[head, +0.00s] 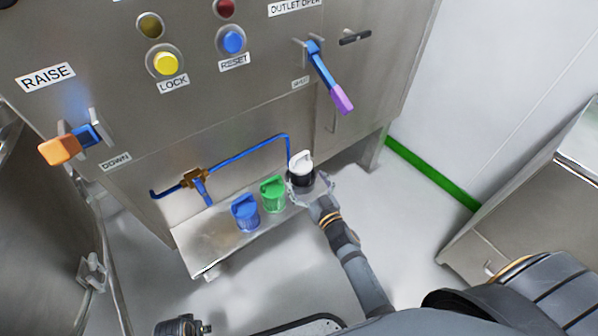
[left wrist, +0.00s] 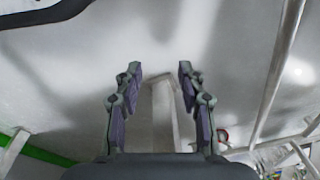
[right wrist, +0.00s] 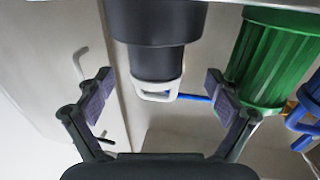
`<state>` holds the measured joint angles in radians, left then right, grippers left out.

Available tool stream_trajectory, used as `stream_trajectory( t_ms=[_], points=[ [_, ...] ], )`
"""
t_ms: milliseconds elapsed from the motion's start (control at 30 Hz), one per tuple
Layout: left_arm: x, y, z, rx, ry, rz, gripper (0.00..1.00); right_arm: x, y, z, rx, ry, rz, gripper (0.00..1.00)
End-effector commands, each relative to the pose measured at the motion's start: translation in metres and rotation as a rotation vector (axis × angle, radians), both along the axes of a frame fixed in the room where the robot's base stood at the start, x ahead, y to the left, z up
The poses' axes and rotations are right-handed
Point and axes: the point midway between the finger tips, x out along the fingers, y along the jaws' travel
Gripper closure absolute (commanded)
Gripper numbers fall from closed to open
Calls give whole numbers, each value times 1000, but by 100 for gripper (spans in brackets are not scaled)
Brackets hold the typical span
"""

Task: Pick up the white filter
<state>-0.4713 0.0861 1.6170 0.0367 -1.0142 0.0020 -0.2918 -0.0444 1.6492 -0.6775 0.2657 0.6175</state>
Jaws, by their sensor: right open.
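The white filter (head: 301,163) has a white handle on top and a black body. It stands at the right end of a metal shelf (head: 215,240) on the machine front. My right gripper (head: 311,190) is open at the filter, its fingers on either side in the head view. In the right wrist view the filter's black body (right wrist: 155,60) and white handle loop lie ahead, between the spread fingers (right wrist: 160,88), with visible gaps on both sides. My left gripper (left wrist: 160,70) is open and empty over pale floor.
A green filter (head: 272,194) stands close to the left of the white one, then a blue filter (head: 245,212). A blue pipe (head: 240,153) with a brass valve runs behind them. A steel cabinet (head: 540,190) stands at right.

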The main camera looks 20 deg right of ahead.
Motion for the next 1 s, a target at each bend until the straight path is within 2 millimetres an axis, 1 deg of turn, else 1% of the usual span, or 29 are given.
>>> stream_trajectory(
  t_ms=[33, 167, 233, 400, 500, 600, 767, 867, 1000],
  points=[
    [0, 0, 1, -1, 0, 0, 60, 4, 1, 0, 0, 0, 0, 7],
    [0, -1, 1, -1, 0, 0, 60, 7, 1, -1, 0, 2, 0, 7],
    [1, -1, 2, -2, 2, 0, 60, 13, 1, -1, 0, 0, 0, 7],
    [8, -7, 21, -12, 1, -2, 60, 43, 1, -3, -1, -1, 0, 7],
    [8, -8, 28, -15, 4, -4, 60, 55, 3, -2, 0, 1, -1, 7],
    [9, -9, 31, -16, 5, -4, 60, 58, 4, -2, 1, 3, -1, 7],
    [9, -9, 31, -15, 6, -4, 60, 58, 3, -2, 0, 3, -1, 7],
    [9, -9, 31, -15, 5, -4, 60, 58, 3, -2, 0, 3, -1, 19],
    [9, -9, 31, -15, 4, -4, 60, 58, 3, -2, 0, 2, -1, 38]
  ],
)
